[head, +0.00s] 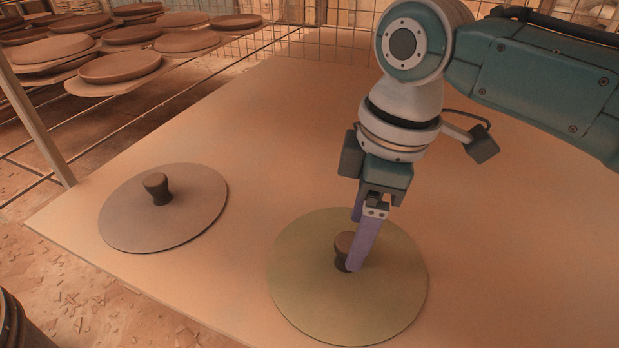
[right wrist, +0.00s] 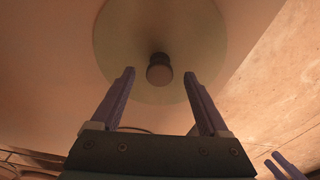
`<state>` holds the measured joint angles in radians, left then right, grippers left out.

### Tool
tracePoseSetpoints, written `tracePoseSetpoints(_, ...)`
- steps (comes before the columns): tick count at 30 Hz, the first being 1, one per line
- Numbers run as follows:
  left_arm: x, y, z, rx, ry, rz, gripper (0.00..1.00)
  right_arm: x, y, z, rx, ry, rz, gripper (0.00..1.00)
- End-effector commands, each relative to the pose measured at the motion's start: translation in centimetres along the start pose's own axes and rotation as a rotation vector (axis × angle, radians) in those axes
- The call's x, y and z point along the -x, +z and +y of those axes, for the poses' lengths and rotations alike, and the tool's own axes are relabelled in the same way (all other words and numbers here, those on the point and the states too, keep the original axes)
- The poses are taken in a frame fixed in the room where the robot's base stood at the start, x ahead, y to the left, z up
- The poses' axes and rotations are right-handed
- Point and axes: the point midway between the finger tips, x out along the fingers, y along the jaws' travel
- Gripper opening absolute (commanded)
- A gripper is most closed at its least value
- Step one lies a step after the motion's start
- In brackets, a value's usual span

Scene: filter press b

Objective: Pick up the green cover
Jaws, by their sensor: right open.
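The green cover (head: 345,305) is a flat round disc with a dark knob (head: 342,245) at its middle, lying on the pale table. My right gripper (head: 354,250) is open and pointed down at the knob, with its purple fingers beside it in the head view. In the right wrist view, the cover (right wrist: 205,30) is ahead and its knob (right wrist: 159,69) shows centred between the tips of the open fingers (right wrist: 160,75). Purple fingers (right wrist: 284,166), apparently my left gripper's, show at the lower right there; their opening is unclear.
A second, brownish round cover (head: 190,215) with a dark knob lies on the table (head: 260,130) to the left. A rack with several brown discs (head: 120,67) stands at the back left. A wire mesh runs along the back. The table's middle is clear.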

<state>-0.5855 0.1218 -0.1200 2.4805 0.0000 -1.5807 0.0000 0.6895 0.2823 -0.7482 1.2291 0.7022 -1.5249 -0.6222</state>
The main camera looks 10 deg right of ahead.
Motion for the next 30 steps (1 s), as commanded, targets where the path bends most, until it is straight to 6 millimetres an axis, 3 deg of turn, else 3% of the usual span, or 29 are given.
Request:
tracePoseSetpoints(1,-1.2,0.3,0.1,0.002,0.001,0.003,0.42,-1.2,-0.1,0.0,0.001,0.000,0.000,0.78)
tracePoseSetpoints(7,-4.0,1.1,0.3,0.007,0.005,0.006,0.42,-4.1,-0.3,0.0,0.000,-0.001,-0.001,0.78)
tracePoseSetpoints(16,-4.1,1.1,0.3,0.006,0.004,0.006,0.42,-4.3,-0.4,0.0,0.000,0.000,-0.001,0.78)
tracePoseSetpoints(30,-4.1,1.1,0.0,-0.003,-0.003,0.006,0.42,-4.4,-0.4,0.0,0.000,-0.001,-0.001,0.27)
